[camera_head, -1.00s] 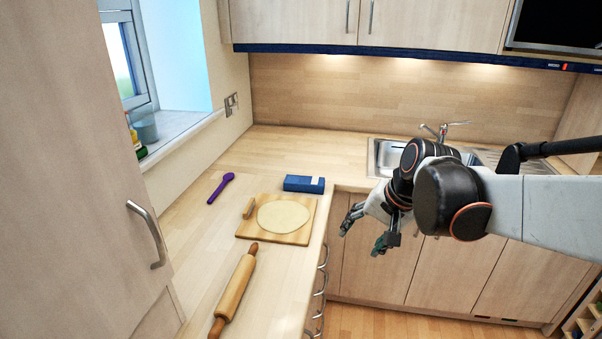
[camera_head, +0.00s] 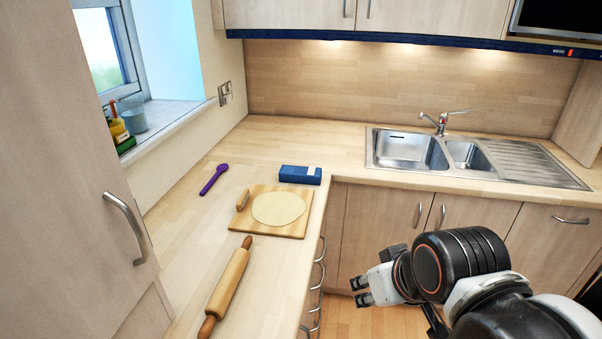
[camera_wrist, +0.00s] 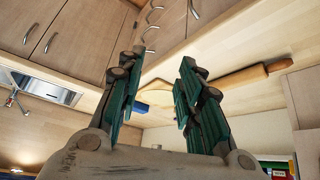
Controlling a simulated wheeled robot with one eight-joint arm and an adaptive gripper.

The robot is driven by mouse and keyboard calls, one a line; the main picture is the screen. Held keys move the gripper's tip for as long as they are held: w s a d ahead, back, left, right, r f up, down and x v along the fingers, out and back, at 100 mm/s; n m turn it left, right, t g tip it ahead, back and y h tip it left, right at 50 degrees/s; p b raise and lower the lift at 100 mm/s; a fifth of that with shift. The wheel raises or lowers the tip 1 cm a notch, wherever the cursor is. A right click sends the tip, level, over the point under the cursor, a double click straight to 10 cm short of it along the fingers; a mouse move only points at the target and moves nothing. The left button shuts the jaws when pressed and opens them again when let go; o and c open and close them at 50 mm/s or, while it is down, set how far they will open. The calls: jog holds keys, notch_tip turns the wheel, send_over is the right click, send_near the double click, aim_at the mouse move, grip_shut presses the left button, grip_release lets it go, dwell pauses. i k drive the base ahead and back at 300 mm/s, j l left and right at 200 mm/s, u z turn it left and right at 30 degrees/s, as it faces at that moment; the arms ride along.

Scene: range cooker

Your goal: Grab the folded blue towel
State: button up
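A cutting board (camera_head: 240,224) with flat dough (camera_head: 278,209) lies just in front of the towel. A rolling pin (camera_head: 226,290) lies nearer, a purple spoon (camera_head: 214,178) to the left. The sink (camera_head: 405,151) is at the right. Drawer handles (camera_head: 318,275) stick out from the counter front.

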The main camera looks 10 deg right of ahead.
aim_at(298, 174)
jog(key=i+l+u, duration=0.35)
jog(key=i+l, duration=0.7)
jog(key=l, duration=0.15)
jog(key=l+u, duration=0.1)
jog(key=u, duration=1.05)
jog(key=i+j+u, duration=0.05)
